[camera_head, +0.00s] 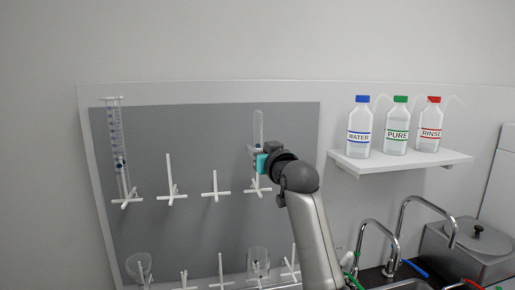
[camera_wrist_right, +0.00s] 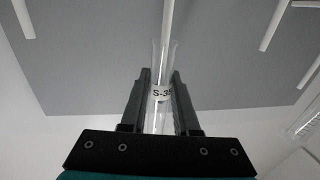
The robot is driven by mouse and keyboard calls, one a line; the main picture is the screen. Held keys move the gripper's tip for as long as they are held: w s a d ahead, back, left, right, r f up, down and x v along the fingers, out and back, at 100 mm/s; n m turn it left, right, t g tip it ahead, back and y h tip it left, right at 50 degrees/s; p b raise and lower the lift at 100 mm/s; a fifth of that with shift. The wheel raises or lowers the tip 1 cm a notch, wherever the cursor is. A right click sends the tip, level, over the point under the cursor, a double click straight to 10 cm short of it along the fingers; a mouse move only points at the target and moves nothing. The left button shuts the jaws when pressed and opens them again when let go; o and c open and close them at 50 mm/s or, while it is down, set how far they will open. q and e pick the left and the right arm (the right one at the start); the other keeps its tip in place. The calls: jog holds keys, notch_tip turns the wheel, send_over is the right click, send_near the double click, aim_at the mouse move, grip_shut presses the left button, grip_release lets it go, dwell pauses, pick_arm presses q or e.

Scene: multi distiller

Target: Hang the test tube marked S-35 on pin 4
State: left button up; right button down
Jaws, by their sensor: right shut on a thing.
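The clear test tube (camera_head: 258,127) stands about upright in my right gripper (camera_head: 257,150), in front of the grey pegboard. In the right wrist view the tube (camera_wrist_right: 161,119) sits between the dark fingers of my right gripper (camera_wrist_right: 161,80), which are shut on it. Its white label (camera_wrist_right: 161,93) reads S-3 and a partly hidden character. A white pin (camera_wrist_right: 168,22) lines up with the tube's far end; I cannot tell whether it is inside. In the head view, the rightmost upper-row pin (camera_head: 257,187) is just below my gripper. No pin numbers are readable.
A graduated cylinder (camera_head: 117,140) hangs on the leftmost upper pin. Two bare pins (camera_head: 171,185) (camera_head: 215,190) stand between. Glassware (camera_head: 258,262) hangs below. A shelf (camera_head: 400,161) with labelled bottles and sink taps (camera_head: 398,235) are at right.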

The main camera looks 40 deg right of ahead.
jog(key=shift+f+b, duration=1.5)
jog(key=shift+f, duration=1.3)
jog(key=c, duration=0.6)
grip_release()
jog(key=shift+s, duration=0.15)
jog(key=b+v, duration=0.1)
jog(key=v, duration=1.4)
jog(key=shift+r, duration=0.15)
